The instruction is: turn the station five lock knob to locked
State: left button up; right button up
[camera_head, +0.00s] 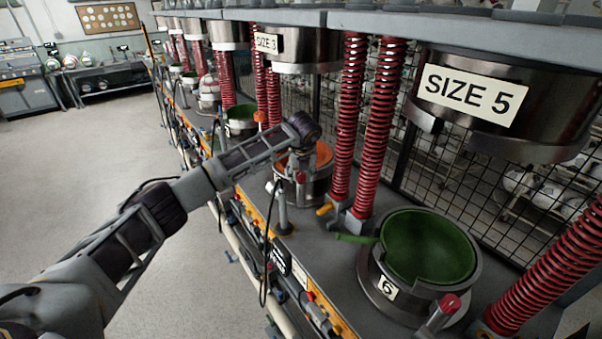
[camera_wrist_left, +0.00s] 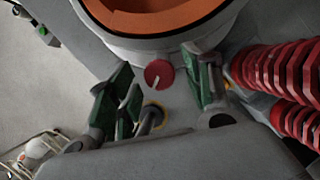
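The green round mold (camera_head: 428,246) stands under the press marked SIZE 5 (camera_head: 470,92). A red knob (camera_head: 450,304) is on a post at its near side. My left gripper (camera_head: 300,168) is at the neighbouring mold with the orange inside (camera_head: 322,157). A red knob also shows at its tip in the head view. The knob is in front of the orange-lined mold (camera_wrist_left: 160,22). I see no finger contact. My right gripper is out of view.
Red springs (camera_head: 378,125) stand between the two molds and also show at the right in the left wrist view (camera_wrist_left: 285,78). A yellow-tipped handle (camera_head: 325,209) and control boxes line the bench front. Open floor (camera_head: 90,160) lies to the left.

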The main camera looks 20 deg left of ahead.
pick_arm(q)
jog(key=c, duration=0.9)
jog(key=shift+a+m+b, duration=0.1)
jog(key=shift+m+b, duration=0.3)
jog(key=shift+b, duration=0.3)
jog(key=shift+a+m+h+b, duration=0.1)
jog(key=shift+m+h+b, duration=0.6)
jog(key=shift+m+b, duration=0.9)
jog(key=shift+m, duration=0.2)
jog(key=o, duration=1)
jog(key=v, duration=1.2)
jog(key=shift+s+a, duration=0.15)
jog(key=shift+s, duration=0.05)
jog(key=shift+f, duration=0.1)
